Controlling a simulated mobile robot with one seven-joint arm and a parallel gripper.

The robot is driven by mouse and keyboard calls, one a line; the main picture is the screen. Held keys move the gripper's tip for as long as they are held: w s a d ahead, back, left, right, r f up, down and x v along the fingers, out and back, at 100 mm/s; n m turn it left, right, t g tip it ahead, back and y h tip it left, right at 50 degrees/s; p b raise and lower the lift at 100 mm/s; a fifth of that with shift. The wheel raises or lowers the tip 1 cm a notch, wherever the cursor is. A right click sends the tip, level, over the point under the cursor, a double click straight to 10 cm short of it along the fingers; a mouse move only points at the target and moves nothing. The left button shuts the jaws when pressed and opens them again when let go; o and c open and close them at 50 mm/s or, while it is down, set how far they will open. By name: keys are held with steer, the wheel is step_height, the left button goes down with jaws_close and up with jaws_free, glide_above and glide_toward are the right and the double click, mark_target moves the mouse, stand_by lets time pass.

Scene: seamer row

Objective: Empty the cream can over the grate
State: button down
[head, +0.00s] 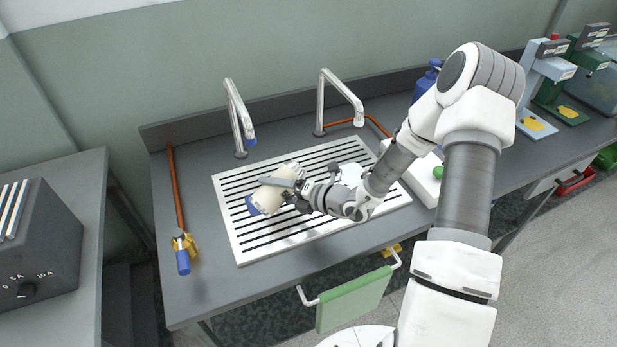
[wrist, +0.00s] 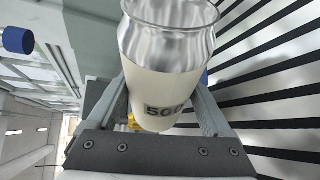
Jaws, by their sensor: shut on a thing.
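The cream can (head: 271,194) is tilted well over, nearly on its side, above the slotted grate (head: 243,250). My gripper (head: 292,190) is shut on it around its cream label. In the wrist view the can (wrist: 160,75) sits between both fingers, with a bare silver upper part, an open-looking rim and a partly hidden "500" marking. A blue patch shows at the can's lower left end in the head view; I cannot tell what it is. No stream of liquid is visible. The can's inside is hidden. The grate's dark slots (wrist: 285,75) fill the right of the wrist view.
Two curved taps (head: 237,115) (head: 340,98) rise behind the grate. An orange hose with a blue nozzle (head: 183,262) lies left. A white tray (head: 424,185) with a green item is to the right. A green towel (head: 353,301) hangs in front.

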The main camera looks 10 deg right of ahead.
mark_target(289, 174)
steer(key=shift+w+d+r+m+y+p, duration=0.3)
steer(key=shift+d+r+m+y+p, duration=0.4)
steer(key=shift+p, duration=0.8)
steer(key=shift+w+r+m+y+p, duration=0.15)
steer(key=shift+r+m+y+p, duration=0.25)
steer(key=shift+r+m+p, duration=0.85)
stand_by(0.3)
steer(key=shift+w+d+r+m+y+p, duration=0.2)
steer(key=shift+d+r+m+y+p, duration=0.25)
steer(key=shift+p, duration=0.45)
stand_by(0.4)
